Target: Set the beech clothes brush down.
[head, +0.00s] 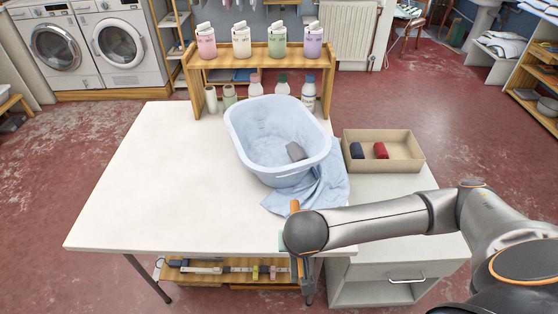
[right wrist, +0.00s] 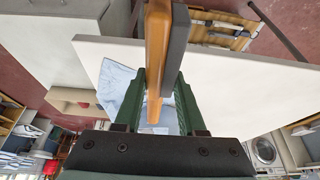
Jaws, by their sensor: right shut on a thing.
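The beech clothes brush (right wrist: 157,50) has an orange-brown wooden body with a dark grey bristle side, seen in the right wrist view. My right gripper (right wrist: 165,88) has its green fingers shut on it. In the head view, the brush (head: 294,206) shows in part, with my arm hiding its middle. My right gripper (head: 298,255) is at the front edge of the white table (head: 150,190), and the brush's near end reaches past that edge. I cannot tell whether the brush touches the table. My left gripper is not in view.
A pale blue tub (head: 277,178) stands on the table with a grey block (head: 296,151) inside. A light blue cloth (head: 325,190) lies beside it. A cardboard-coloured tray (head: 405,166) holds navy and red rolls. A wooden bottle rack (head: 262,50) stands behind. The table's left side is clear.

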